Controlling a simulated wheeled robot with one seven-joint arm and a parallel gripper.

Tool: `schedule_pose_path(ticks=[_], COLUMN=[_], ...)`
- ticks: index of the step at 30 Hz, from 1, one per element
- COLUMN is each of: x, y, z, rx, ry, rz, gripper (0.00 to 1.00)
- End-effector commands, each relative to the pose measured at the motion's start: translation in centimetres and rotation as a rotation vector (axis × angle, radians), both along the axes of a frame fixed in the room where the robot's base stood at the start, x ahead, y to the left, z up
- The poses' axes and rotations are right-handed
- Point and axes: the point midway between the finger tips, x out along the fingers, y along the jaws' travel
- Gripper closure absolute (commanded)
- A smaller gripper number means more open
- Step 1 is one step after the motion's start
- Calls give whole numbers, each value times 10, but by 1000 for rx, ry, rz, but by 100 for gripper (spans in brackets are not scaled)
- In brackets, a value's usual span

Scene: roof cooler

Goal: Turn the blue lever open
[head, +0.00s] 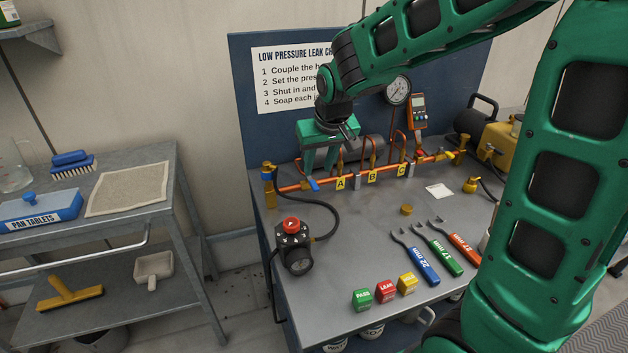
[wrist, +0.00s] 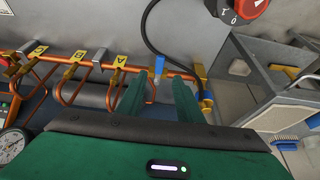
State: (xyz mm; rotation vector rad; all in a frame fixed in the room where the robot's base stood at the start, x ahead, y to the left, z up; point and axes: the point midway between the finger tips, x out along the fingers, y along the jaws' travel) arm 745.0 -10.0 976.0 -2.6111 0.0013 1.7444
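The blue lever (head: 313,184) sits on the copper pipe (head: 290,188) at the left part of the bench rig, left of the yellow tag A (head: 340,183). It sticks out from the pipe toward the bench's front. In the wrist view the blue lever (wrist: 159,66) shows between and just beyond the tips of my two green fingers. My gripper (head: 321,172) is over the pipe from behind and above; its fingers are apart, one on each side of the lever in the wrist view (wrist: 157,84). Whether a finger touches the lever I cannot tell.
Copper branch loops with tags B (head: 372,176) and C (head: 402,170) stand right of the lever. A black hose (head: 335,215) curves to a regulator with a red knob (head: 291,224) in front. A pressure gauge (head: 397,90) stands behind. Wrenches (head: 420,262) and coloured blocks (head: 385,291) lie at the front.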

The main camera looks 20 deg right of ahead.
Motion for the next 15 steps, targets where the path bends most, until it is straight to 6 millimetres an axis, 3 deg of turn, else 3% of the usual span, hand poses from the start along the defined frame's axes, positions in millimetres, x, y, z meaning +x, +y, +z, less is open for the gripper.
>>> schedule_pose_path(ticks=[6, 15], x=[14, 25], y=[-1, -1], z=[-38, -63], rx=[-2, -1], ry=[5, 1], rz=[-1, -1], gripper=[67, 67])
